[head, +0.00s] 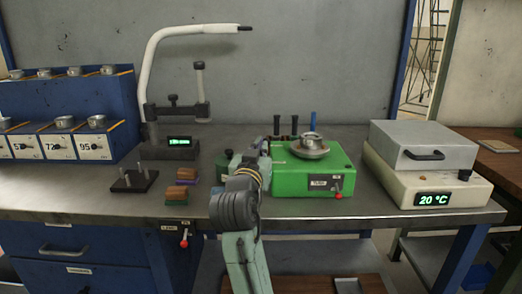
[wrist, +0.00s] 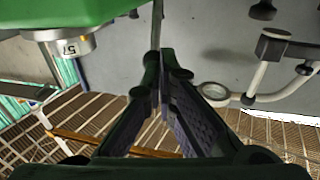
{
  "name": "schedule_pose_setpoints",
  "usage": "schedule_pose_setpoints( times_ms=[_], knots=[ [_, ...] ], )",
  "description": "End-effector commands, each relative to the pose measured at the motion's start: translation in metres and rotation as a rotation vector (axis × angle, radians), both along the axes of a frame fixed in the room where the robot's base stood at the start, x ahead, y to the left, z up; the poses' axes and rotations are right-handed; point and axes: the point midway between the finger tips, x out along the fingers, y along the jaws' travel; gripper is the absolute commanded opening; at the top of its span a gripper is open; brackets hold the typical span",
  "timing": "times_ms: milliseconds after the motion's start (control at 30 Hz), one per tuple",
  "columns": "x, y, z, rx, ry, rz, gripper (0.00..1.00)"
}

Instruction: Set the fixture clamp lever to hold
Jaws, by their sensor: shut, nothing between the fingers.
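Two levers with red knobs show in the head view. One lever (head: 183,241) hangs below the front edge of the bench, by a small label too small to read. The other lever (head: 338,194) is on the front face of the green box (head: 318,178). I cannot tell from the labels which is the clamp lever. My gripper (head: 264,146) is left of the green box, above the bench and apart from both knobs, partly hidden by my arm. In the wrist view my gripper (wrist: 161,65) is shut and empty; no red knob shows there.
A post with a curved white tube (head: 150,75) stands at the back left. Small brown blocks (head: 182,185) and a dark pegged plate (head: 134,180) lie left of my arm. A hot plate (head: 425,180) with a grey cover is at right. A blue rack (head: 70,105) stands far left.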

Motion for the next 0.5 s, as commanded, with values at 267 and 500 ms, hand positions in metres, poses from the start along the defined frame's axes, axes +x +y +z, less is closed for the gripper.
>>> schedule_pose_setpoints(
  times_ms=[267,500],
  knots=[
    [0.022,0.001,0.018,0.000,0.000,0.001,0.00],
    [0.046,0.001,0.026,0.001,-0.001,0.001,0.00]
  ],
)
